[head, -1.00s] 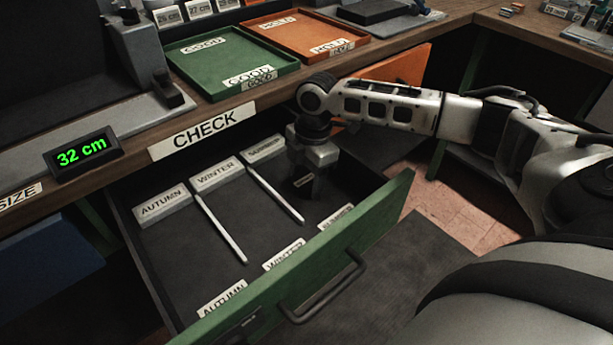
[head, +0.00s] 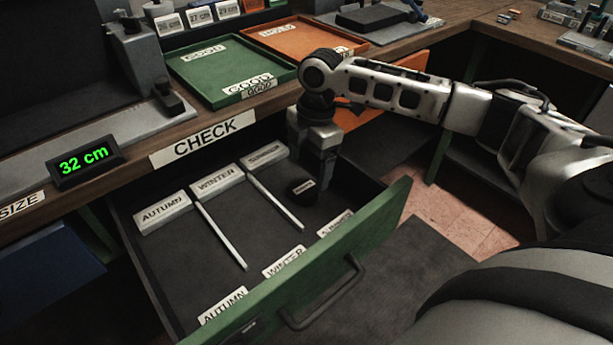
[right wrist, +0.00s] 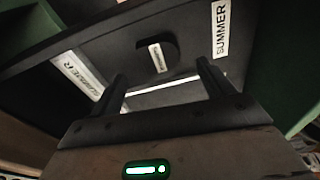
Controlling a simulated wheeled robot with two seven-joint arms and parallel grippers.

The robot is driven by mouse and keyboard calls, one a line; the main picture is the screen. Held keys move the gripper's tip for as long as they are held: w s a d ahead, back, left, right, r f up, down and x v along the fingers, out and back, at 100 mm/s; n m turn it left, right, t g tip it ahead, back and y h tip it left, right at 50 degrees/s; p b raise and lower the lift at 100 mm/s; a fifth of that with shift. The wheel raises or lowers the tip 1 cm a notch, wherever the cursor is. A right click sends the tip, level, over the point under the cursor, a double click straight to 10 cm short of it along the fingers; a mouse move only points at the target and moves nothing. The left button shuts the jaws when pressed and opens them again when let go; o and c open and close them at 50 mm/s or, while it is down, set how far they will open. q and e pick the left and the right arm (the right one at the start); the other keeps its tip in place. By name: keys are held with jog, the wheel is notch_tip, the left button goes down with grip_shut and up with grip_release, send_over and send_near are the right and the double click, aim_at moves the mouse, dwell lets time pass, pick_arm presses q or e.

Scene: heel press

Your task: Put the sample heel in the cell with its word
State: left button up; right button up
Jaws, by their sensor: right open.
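The dark heel (head: 303,190) with a small white word label lies on the floor of the open drawer (head: 170,255), in the SUMMER cell, right of the right-hand divider (head: 275,203). In the right wrist view the heel (right wrist: 155,52) lies between two SUMMER labels; its own word is too small to read surely. My right gripper (head: 325,178) is open and empty just above and beside the heel, its fingers (right wrist: 160,75) apart from it. My left gripper is not in view.
The drawer also has AUTUMN (head: 162,212) and WINTER (head: 218,183) cells. Its green front (head: 350,245) stands to the right. Above is the bench edge with the CHECK label (head: 207,137), a 32 cm display (head: 84,163), a green GOOD tray (head: 205,75) and an orange tray (head: 290,40).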

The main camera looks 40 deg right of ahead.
aim_at(311, 184)
notch_tip(311, 184, up, 6)
jog(key=shift+d+r+p, duration=0.2)
jog(key=shift+d+p, duration=0.1)
jog(key=shift+d, duration=0.1)
dwell(0.3)
